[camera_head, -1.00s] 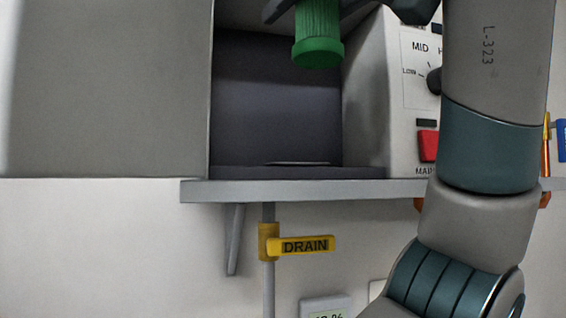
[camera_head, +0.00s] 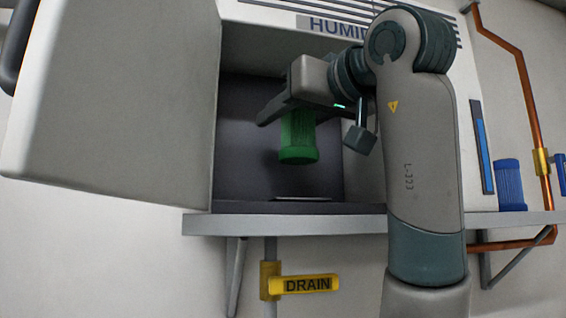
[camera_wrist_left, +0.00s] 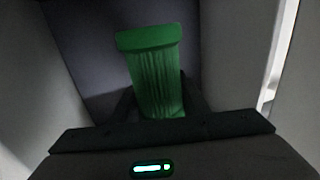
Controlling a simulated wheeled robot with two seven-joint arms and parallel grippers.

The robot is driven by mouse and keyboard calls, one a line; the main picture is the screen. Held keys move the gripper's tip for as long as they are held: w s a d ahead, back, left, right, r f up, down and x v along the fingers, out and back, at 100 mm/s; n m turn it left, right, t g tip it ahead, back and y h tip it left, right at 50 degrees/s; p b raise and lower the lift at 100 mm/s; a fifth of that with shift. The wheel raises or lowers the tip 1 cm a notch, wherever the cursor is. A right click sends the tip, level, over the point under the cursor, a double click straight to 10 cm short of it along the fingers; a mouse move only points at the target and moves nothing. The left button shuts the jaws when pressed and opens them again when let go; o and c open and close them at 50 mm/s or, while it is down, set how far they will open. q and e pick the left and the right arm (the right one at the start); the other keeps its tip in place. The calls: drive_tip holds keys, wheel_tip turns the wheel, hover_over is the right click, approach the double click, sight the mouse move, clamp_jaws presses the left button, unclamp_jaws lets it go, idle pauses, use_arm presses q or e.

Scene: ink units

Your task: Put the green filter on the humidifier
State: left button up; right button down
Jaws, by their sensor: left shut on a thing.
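The green filter (camera_head: 298,138) is a ribbed cylinder with a wider cap at its lower end. My left gripper (camera_head: 300,116) is shut on its upper part and holds it upright inside the open compartment of the humidifier (camera_head: 245,130). The filter's lower end appears a little above a pale flat mark (camera_head: 303,198) on the compartment floor; I cannot tell the exact gap. In the left wrist view the filter (camera_wrist_left: 155,75) stands out beyond the dark fingers. My arm hides much of the humidifier's front. My right gripper is not in view.
The humidifier's open door (camera_head: 110,95) stands at the left. A grey shelf (camera_head: 330,223) runs below, with a yellow drain handle (camera_head: 303,284) under it. A blue cylinder (camera_head: 510,185) stands at the right by a copper pipe (camera_head: 522,80).

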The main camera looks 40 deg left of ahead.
sight(283, 150)
use_arm(q)
drive_tip(key=shift+w+a+f, duration=0.65)
drive_tip(key=shift+w+a, duration=0.05)
drive_tip(key=shift+a, duration=0.1)
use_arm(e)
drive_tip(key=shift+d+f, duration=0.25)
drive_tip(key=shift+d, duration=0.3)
